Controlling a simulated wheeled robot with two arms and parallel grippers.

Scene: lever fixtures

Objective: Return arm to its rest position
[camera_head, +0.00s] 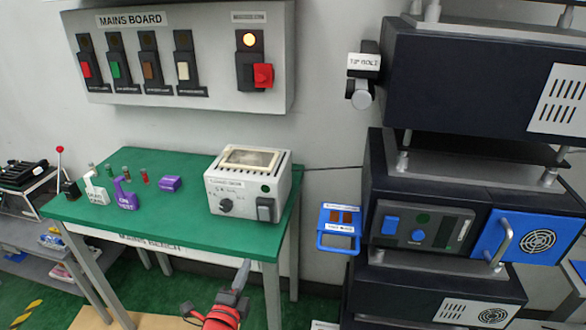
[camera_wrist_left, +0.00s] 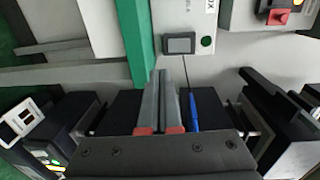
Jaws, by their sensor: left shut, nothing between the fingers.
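My left gripper (camera_head: 242,268) shows at the bottom of the head view, below the right front corner of the green table and in front of it. Its arm, with red parts, comes up from the bottom edge. In the left wrist view the two grey fingers (camera_wrist_left: 164,78) lie side by side, shut, with nothing held. They point toward the green table edge and the white box. My right gripper is in neither view.
The green table (camera_head: 165,225) holds a white labelled box (camera_head: 225,188), a purple block (camera_head: 171,184) and several small items. The mains board (camera_head: 150,88) hangs above. A dark equipment rack (camera_head: 430,235) with a blue panel (camera_head: 530,235) stands right. Floor shows between table and rack.

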